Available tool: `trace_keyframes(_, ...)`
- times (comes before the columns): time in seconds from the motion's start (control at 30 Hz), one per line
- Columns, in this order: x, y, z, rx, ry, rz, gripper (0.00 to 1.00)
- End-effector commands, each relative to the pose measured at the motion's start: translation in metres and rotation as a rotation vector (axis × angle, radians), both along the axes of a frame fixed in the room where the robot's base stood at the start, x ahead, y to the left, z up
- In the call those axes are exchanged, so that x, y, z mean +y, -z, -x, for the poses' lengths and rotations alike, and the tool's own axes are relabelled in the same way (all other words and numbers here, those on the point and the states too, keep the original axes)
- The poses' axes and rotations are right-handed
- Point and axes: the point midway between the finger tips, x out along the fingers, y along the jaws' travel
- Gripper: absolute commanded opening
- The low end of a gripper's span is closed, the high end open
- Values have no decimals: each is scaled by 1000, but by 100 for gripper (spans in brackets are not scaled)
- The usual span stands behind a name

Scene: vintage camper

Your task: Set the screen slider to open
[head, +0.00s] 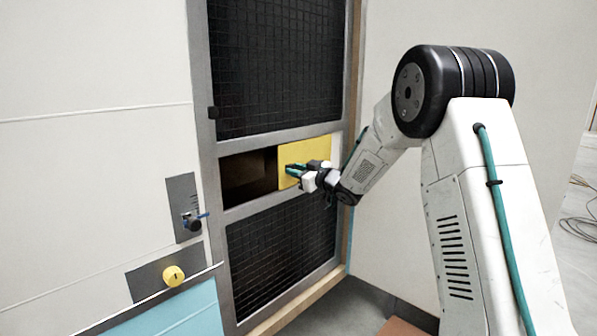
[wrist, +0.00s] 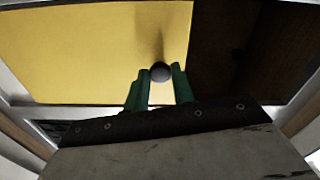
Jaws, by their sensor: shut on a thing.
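The screen slider is a yellow panel (head: 315,153) in the middle band of the screen door. It covers the right part of the slot, and the left part is a dark opening (head: 247,176). My gripper (head: 292,169) is at the panel's left part. In the wrist view, the yellow panel (wrist: 80,50) fills the left and the dark opening (wrist: 265,50) the right. The green fingers of my gripper (wrist: 163,82) are shut on a small dark round knob (wrist: 160,71) near the panel's edge.
Black mesh screens (head: 280,65) lie above and below the slot, in a grey door frame (head: 205,100). Left of the door are a grey plate with a dark lever (head: 193,222) and a yellow dial (head: 174,276). A light blue panel (head: 185,315) is lower left.

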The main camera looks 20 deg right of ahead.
Motion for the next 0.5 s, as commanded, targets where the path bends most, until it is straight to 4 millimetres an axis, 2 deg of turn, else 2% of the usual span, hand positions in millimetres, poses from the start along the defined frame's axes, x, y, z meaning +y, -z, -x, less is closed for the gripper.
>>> trace_keyframes(0.03,0,-1,0,-2,0,0,33)
trace_keyframes(0.1,0,-1,0,-2,0,0,47)
trace_keyframes(0.37,-2,0,1,0,2,0,47)
trace_keyframes(0.5,-8,-1,11,-1,3,0,47)
